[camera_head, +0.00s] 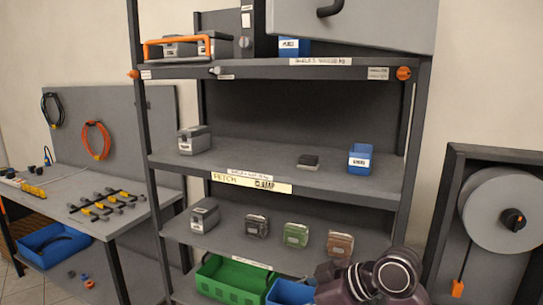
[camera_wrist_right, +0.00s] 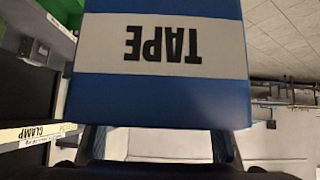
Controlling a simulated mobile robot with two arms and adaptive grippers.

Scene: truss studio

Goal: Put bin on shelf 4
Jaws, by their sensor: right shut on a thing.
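A blue bin (camera_wrist_right: 160,90) with a white band reading TAPE fills much of the right wrist view, its lettering upside down there. My right gripper (camera_wrist_right: 158,140) is shut on it. In the head view, my purple-grey right arm comes in at the bottom, and a blue bin (camera_head: 290,292) beside it appears to be the held one, partly cut off by the frame. The grey shelf unit (camera_head: 285,185) stands ahead, with the bin low in front of it. Shelf numbers are too small to read surely. My left gripper is not in view.
The shelf below holds several boxes. A green crate (camera_head: 235,280) sits lower. A reel cabinet (camera_head: 500,215) stands right.

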